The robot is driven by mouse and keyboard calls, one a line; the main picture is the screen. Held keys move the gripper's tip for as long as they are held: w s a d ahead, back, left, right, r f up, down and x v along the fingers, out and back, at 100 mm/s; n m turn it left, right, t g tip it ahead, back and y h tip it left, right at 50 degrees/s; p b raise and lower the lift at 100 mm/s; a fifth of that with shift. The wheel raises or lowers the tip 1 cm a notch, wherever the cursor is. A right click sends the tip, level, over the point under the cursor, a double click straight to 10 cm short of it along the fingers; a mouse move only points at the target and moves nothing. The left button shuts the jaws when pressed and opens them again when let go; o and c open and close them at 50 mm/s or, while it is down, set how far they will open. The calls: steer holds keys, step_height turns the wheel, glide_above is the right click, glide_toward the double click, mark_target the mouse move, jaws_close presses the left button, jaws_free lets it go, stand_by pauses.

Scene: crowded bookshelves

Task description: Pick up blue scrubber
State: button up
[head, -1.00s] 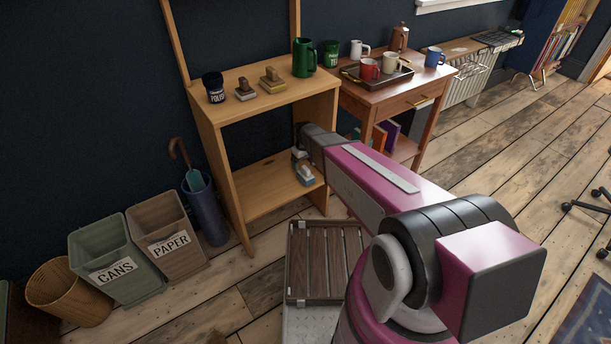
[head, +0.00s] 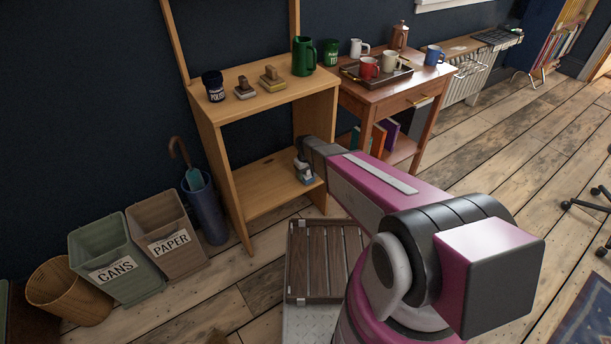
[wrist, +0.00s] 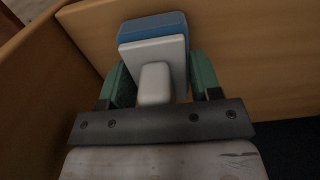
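The blue scrubber (wrist: 155,28) has a blue pad, a pale grey-white plate and a light grey handle (wrist: 155,83). In the head view, the scrubber (head: 305,178) sits low at the right end of the wooden stand's lower shelf. My gripper (wrist: 161,82) has green finger pads on either side of the handle. They stand apart, with a visible gap at the right of the handle, so it looks open around the scrubber. In the head view, my gripper (head: 302,162) is right above the scrubber; its fingertips are too small to make out.
A table (head: 385,95) with a mug tray stands at the right.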

steer(key=c, duration=0.3)
steer(key=shift+r, duration=0.1)
steer(key=shift+r, duration=0.6)
step_height(320, 180, up, 3)
steer(key=shift+s, duration=0.1)
steer(key=s+a+r, duration=0.3)
steer(key=a+r, duration=0.3)
steer(key=a, duration=0.5)
steer(key=shift+r, duration=0.3)
steer(key=shift+a, duration=0.1)
